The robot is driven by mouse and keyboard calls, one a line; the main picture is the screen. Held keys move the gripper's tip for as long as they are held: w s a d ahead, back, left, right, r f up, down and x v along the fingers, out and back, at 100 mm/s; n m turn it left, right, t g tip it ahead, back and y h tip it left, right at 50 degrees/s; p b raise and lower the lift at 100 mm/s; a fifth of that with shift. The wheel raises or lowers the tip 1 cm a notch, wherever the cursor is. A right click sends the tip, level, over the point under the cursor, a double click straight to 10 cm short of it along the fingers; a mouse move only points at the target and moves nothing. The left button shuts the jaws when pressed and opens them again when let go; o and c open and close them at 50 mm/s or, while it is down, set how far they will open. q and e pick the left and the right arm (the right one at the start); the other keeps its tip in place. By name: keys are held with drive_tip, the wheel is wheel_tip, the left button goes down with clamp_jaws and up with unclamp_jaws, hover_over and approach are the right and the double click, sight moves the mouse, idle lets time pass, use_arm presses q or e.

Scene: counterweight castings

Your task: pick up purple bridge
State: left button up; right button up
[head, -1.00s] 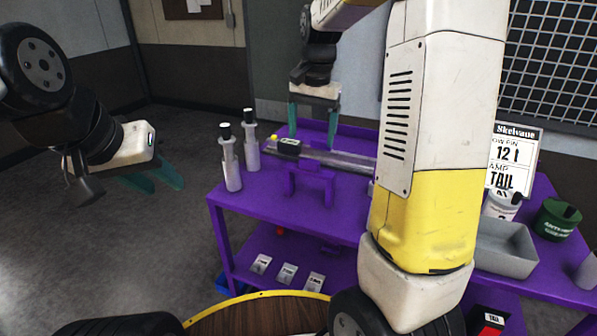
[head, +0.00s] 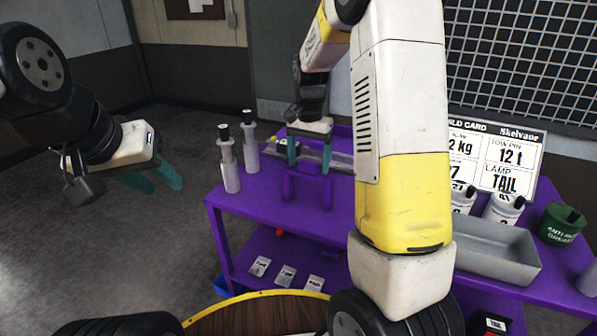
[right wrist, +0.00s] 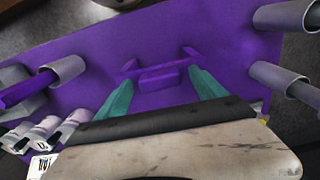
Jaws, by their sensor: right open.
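The purple bridge (head: 308,178) stands at the front of the purple table, a flat piece on two legs. In the right wrist view the bridge (right wrist: 158,78) lies beyond and between the fingertips. My right gripper (head: 310,158) is open, pointing down just behind and above the bridge in the head view. In the right wrist view its teal fingers (right wrist: 160,84) are apart with nothing between them; whether they touch the bridge I cannot tell. My left gripper (head: 160,184) is open and empty in the air left of the table.
Two grey cylinders with black tops (head: 230,172) stand left of the bridge. A grey bar lies behind it. At the right are a grey tray (head: 495,250), white canisters (head: 504,207) and a green tub (head: 562,222). A lower shelf holds small labelled packets (head: 287,275).

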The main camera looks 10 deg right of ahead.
clamp_jaws()
drive_tip(key=shift+r, duration=0.1)
drive_tip(key=shift+r, duration=0.1)
idle(0.3)
drive_tip(key=shift+r, duration=0.3)
wheel_tip(320, 180, up, 3)
drive_tip(key=shift+s+a+f, duration=0.1)
drive_tip(key=shift+s+a, duration=0.05)
drive_tip(key=s+a+r, duration=0.1)
drive_tip(key=s+a, duration=0.8)
drive_tip(key=s, duration=0.3)
drive_tip(key=shift+s+r, duration=0.15)
drive_tip(key=shift+s, duration=0.2)
